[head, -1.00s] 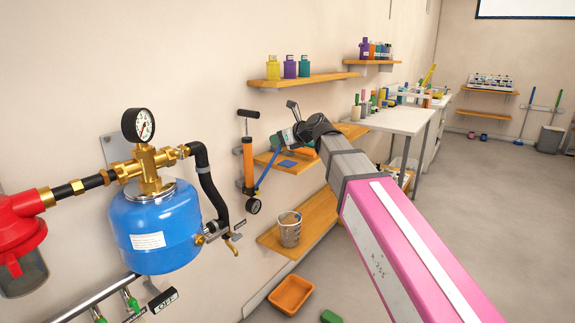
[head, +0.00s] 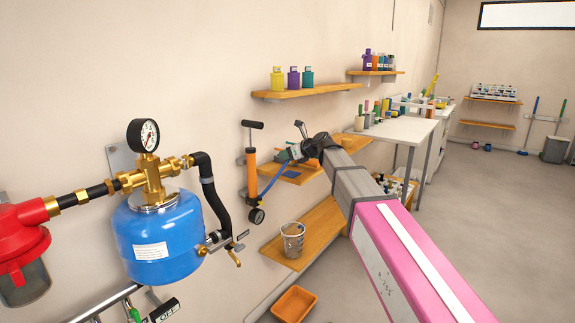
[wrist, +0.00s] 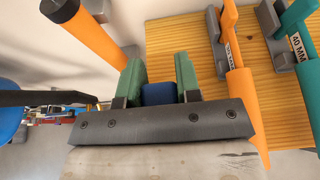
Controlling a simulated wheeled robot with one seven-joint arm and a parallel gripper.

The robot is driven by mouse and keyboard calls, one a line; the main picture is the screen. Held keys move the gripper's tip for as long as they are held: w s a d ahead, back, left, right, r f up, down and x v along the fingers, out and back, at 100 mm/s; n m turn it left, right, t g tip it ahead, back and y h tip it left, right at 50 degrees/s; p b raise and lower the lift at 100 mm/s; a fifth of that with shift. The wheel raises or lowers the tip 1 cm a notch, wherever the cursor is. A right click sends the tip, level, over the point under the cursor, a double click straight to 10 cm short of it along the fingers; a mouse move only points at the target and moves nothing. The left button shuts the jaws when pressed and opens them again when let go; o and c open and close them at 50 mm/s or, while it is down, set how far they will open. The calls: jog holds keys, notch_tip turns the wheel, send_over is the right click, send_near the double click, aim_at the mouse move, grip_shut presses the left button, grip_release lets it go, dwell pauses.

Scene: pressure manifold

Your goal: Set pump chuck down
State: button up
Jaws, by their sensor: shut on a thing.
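My gripper (wrist: 160,88) is shut on the blue pump chuck (wrist: 158,94), which shows between the green finger pads in the wrist view. In the head view my gripper (head: 293,152) is over the middle wooden shelf (head: 322,168). A blue hose (head: 274,181) runs from it down toward the orange hand pump (head: 251,174), which stands upright against the wall with a round gauge at its foot. The chuck is largely hidden by the fingers. I cannot tell whether it touches the shelf. A blue patch (head: 290,174) lies on that shelf below the gripper.
An orange tool (wrist: 238,85) and a teal tool (wrist: 296,40) marked 40 MM are at the shelf, right of the fingers. A lower shelf (head: 320,228) holds a clear beaker (head: 293,240). A blue tank (head: 157,240) with brass fittings is at left.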

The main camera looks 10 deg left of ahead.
aim_at(288, 163)
jog(key=shift+f, duration=2.05)
jog(key=shift+f, duration=0.15)
jog(key=o, duration=0.9)
